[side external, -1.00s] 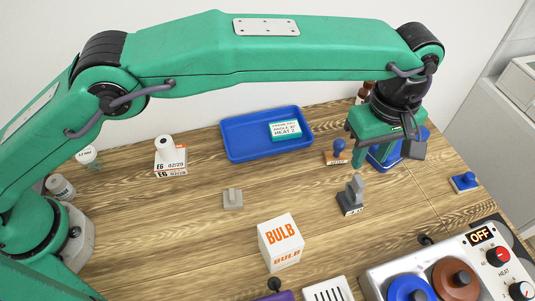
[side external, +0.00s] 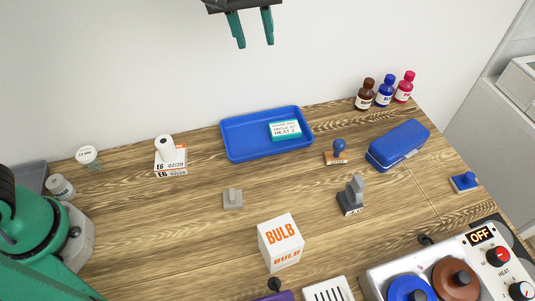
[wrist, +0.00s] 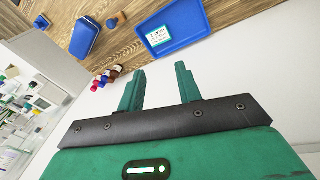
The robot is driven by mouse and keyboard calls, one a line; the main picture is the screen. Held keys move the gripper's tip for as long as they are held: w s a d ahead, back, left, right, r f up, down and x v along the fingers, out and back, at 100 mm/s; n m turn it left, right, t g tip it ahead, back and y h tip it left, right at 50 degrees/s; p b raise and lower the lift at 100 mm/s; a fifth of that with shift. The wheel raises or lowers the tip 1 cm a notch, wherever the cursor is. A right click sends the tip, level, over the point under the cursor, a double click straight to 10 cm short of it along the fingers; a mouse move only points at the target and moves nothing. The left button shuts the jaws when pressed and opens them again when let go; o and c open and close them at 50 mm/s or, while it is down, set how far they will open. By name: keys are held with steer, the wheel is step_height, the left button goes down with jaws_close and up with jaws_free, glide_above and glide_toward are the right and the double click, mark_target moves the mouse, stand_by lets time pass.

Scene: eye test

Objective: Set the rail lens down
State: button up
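I cannot make out a rail lens for certain in either view. My gripper (side external: 255,43) is high above the back of the table at the top edge of the side view. Its two green fingers are apart with nothing between them; the wrist view shows the same empty gap (wrist: 158,75). A small light grey block with a raised middle (side external: 232,199) lies on the wood at the centre. A dark-based grey piece with an upright part (side external: 351,196) stands to its right. Neither is touched by my gripper.
A blue tray (side external: 236,151) holds a labelled teal-and-white box (side external: 285,131). A blue case (side external: 398,146), several bottles (side external: 385,92), a wooden stamp (side external: 337,155) and a BULB box (side external: 281,243) stand around. A hot plate (side external: 440,262) marked OFF is front right. Bare wood lies left of centre.

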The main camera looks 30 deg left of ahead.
steer(key=s+a+m+t, duration=0.1)
steer(key=s+a+m, duration=0.1)
steer(key=s+a, duration=0.65)
steer(key=s+a+m+t, duration=0.2)
steer(key=s+a, duration=0.3)
steer(key=a, duration=0.7)
steer(key=s+a+f+m+y, duration=0.1)
steer(key=s+a+f, duration=0.3)
steer(key=s+f, duration=0.1)
steer(key=shift+s+a+t, duration=0.25)
steer(key=shift+s+t, duration=0.05)
steer(key=shift+s, duration=0.55)
